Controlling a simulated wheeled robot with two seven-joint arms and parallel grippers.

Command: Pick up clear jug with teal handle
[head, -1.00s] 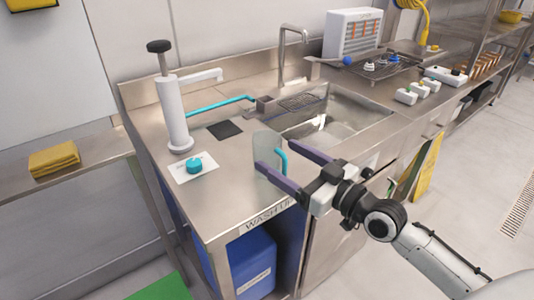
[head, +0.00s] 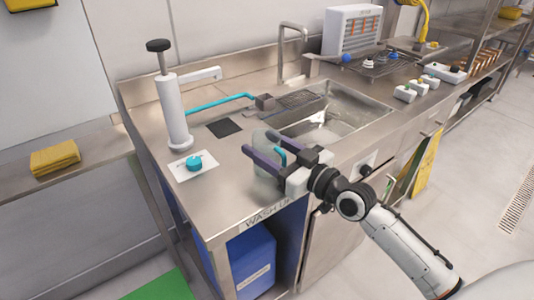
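The clear jug (head: 264,176) stands on the steel counter near its front edge, in front of the sink. Its teal handle (head: 281,156) faces right, toward my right gripper. My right gripper (head: 259,147) reaches in from the right, with its purple fingers spread apart. The handle shows between the fingers, and the fingers overlap the jug in the picture. I cannot tell whether they touch it. My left gripper is not in view.
A white pump (head: 173,110) with a black knob stands at the back left. A teal knob (head: 194,163) on a white card lies left of the jug. The sink (head: 345,112) is behind right. A yellow cloth (head: 55,158) lies on the left bench.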

